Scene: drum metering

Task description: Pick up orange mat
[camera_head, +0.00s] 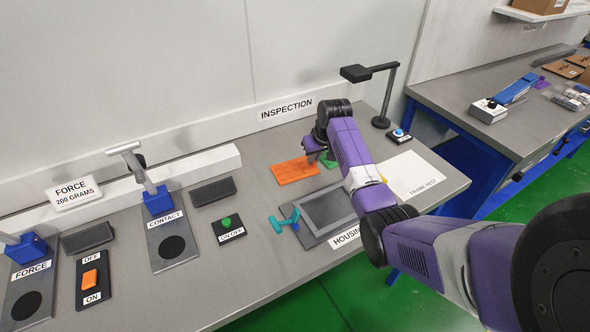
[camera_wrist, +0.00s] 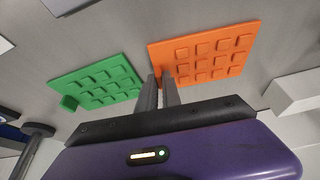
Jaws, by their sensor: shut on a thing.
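The orange mat (camera_head: 294,170) is a flat slab with raised square pads on the grey bench, below the INSPECTION sign. In the wrist view, the orange mat (camera_wrist: 204,54) is at the upper right, and my gripper (camera_wrist: 160,80) meets its left edge. The two fingers are close together and shut on that edge. In the head view my gripper (camera_head: 316,156) is at the mat's right end, partly hidden by my arm. I cannot tell whether the mat is raised off the bench.
A similar green mat (camera_wrist: 97,83) lies left of my fingers in the wrist view; in the head view it is mostly behind my arm. A grey housing tray (camera_head: 328,208) and teal piece (camera_head: 286,219) are in front. A black lamp stand (camera_head: 381,121) rises behind.

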